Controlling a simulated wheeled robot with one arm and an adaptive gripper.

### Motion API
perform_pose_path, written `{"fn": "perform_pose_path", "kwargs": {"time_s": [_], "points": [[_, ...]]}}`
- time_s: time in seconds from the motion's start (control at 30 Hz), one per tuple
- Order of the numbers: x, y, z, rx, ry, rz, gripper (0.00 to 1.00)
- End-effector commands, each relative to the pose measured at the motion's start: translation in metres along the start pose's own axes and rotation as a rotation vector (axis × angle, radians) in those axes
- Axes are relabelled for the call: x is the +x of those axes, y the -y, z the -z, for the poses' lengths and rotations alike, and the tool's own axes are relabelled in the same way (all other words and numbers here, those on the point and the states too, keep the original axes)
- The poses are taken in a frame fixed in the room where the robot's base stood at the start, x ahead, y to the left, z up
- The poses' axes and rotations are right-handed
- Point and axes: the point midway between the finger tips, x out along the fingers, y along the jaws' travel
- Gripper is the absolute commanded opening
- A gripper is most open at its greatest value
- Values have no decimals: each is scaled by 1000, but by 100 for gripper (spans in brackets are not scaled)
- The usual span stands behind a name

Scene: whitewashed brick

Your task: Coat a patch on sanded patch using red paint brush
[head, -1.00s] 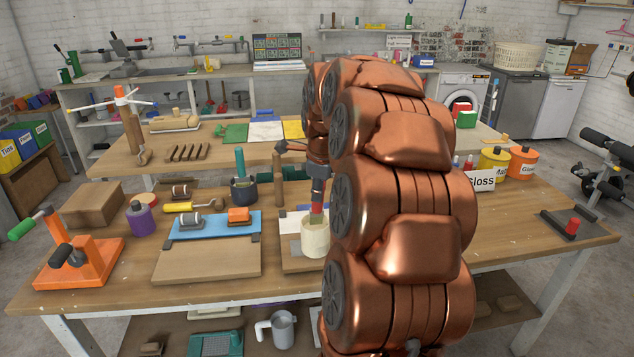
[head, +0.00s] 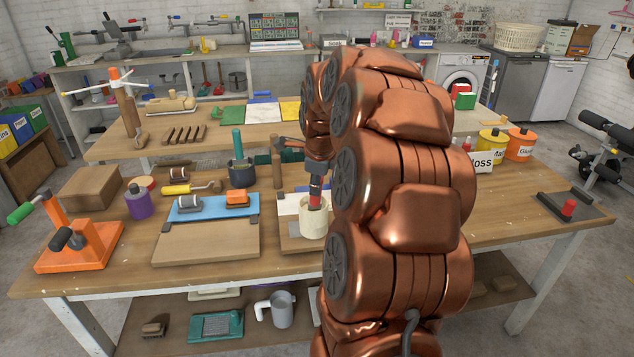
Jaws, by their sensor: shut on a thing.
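My gripper (head: 317,182) is shut on the red paint brush (head: 314,200), which points down. The brush's lower end is at the mouth of a cream pot (head: 312,226) and looks to be inside it; the bristles are hidden. The pot stands at the front middle of the workbench, just left of my arm. Behind and beside it lies a board (head: 290,243) with white and grey areas. I cannot tell for sure which area is the sanded patch, as the pot and my arm hide part of the board.
Left of the pot are a wooden board (head: 205,245), a blue tray (head: 205,212) with a roller and orange block, and a dark pot (head: 241,174). An orange clamp stand (head: 80,248) is at far left. Paint tins (head: 519,145) stand right.

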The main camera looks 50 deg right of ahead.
Motion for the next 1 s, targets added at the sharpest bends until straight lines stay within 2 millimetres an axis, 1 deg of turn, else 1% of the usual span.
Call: {"fn": "perform_pose_path", "kwargs": {"time_s": [1.0], "points": [[7, -2, 1, 0, 0, 0, 0]]}}
